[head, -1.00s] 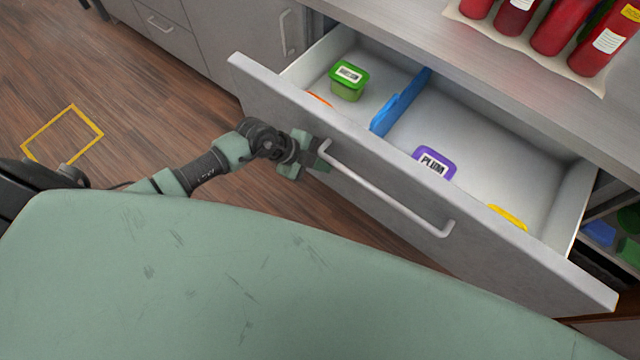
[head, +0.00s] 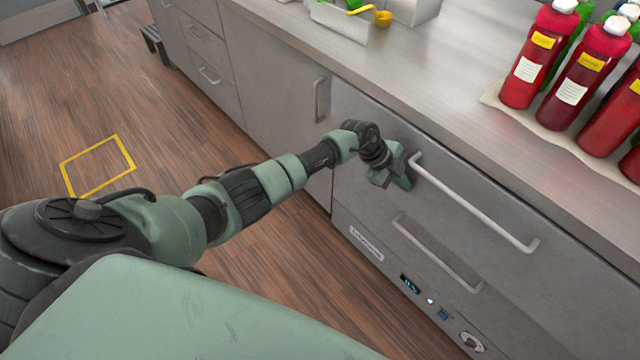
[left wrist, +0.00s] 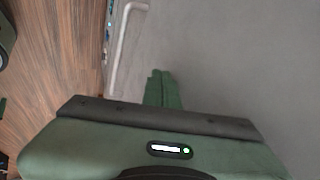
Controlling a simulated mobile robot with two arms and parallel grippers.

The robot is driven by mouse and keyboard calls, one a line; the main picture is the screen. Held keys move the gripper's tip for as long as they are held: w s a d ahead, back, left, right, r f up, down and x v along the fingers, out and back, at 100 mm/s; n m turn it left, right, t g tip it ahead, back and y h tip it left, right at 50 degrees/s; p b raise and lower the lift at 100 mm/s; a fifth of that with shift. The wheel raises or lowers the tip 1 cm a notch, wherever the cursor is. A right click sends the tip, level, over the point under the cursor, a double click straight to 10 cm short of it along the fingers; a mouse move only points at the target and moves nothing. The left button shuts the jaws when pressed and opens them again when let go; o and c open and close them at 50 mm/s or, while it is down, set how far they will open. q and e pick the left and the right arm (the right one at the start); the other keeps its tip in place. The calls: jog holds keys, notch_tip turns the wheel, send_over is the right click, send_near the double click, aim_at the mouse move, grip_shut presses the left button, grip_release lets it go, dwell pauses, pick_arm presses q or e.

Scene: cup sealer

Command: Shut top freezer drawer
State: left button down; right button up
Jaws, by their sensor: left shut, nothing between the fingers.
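The top freezer drawer (head: 480,238) is pushed in, and its grey front looks flush with the counter's face in the head view; its inside is hidden. My right gripper is not in view.
Below is a second handle (head: 437,252), with a small display (head: 410,284) and a dial under it. Red bottles (head: 540,55) stand on a mat at the right of the countertop (head: 430,75).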

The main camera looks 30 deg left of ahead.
aim_at(409, 170)
pick_arm(q)
jog(key=shift+w+d+f+b, duration=0.1)
jog(key=shift+w+d+b, duration=0.1)
jog(key=shift+w+b, duration=0.25)
jog(key=shift+w+d+b, duration=0.15)
jog(key=shift+w+b, duration=0.1)
jog(key=shift+w, duration=0.35)
jog(key=shift+w+d+b, duration=0.15)
jog(key=shift+w+b, duration=0.2)
jog(key=shift+w, duration=0.25)
jog(key=shift+r, duration=0.3)
jog(key=shift+w+r, duration=0.15)
jog(key=shift+w, duration=0.05)
